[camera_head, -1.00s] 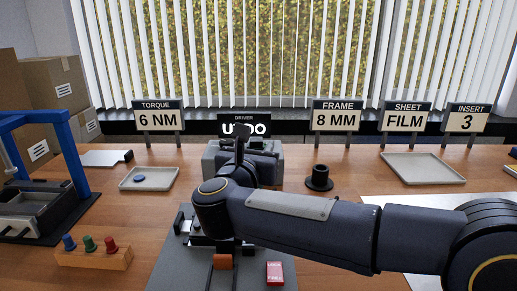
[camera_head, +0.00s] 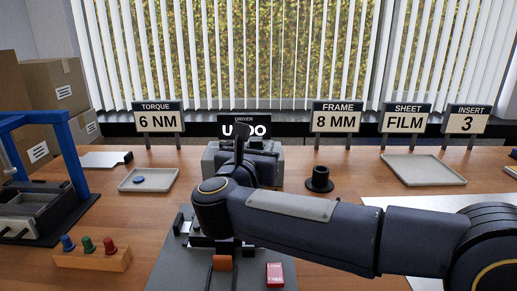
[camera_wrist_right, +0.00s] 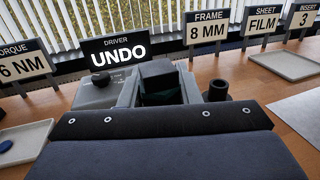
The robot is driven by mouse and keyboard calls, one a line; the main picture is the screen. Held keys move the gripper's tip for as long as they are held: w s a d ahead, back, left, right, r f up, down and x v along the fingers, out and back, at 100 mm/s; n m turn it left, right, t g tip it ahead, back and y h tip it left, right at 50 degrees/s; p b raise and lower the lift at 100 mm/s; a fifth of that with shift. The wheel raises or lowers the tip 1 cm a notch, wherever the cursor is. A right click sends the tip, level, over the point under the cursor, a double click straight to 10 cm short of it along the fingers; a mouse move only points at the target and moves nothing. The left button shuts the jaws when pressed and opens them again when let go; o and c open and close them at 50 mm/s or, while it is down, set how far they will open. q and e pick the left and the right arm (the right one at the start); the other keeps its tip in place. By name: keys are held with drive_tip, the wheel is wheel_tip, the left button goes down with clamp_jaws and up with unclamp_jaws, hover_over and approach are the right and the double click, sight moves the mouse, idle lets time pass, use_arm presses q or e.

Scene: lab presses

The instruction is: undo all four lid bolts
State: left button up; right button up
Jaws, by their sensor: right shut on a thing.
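My right gripper (camera_head: 240,168) reaches forward to the driver station (camera_head: 268,162), a grey box below the lit sign reading UNDO (camera_head: 244,129). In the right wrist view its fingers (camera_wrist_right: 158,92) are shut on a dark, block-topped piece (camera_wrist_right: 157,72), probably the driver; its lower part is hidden. The station shows there too, with a round knob (camera_wrist_right: 100,80) on the left. A clamp-like fixture (camera_head: 222,263) with an orange block stands on a grey plate (camera_head: 180,268), largely hidden by my right wrist. I cannot make out lid bolts. My left gripper is not in view.
A red switch block (camera_head: 275,273) sits on the plate. A blue-framed press (camera_head: 70,150) and a wooden block with coloured knobs (camera_head: 92,256) stand left. A black flanged cylinder (camera_head: 319,180) and a tray (camera_head: 422,168) are right. Bare table lies between them.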

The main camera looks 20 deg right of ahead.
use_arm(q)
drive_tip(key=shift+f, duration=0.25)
use_arm(e)
drive_tip(key=shift+f, duration=0.3)
drive_tip(key=shift+r, duration=0.1)
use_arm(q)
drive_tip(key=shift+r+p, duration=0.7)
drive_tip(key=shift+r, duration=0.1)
use_arm(e)
drive_tip(key=shift+r, duration=1.95)
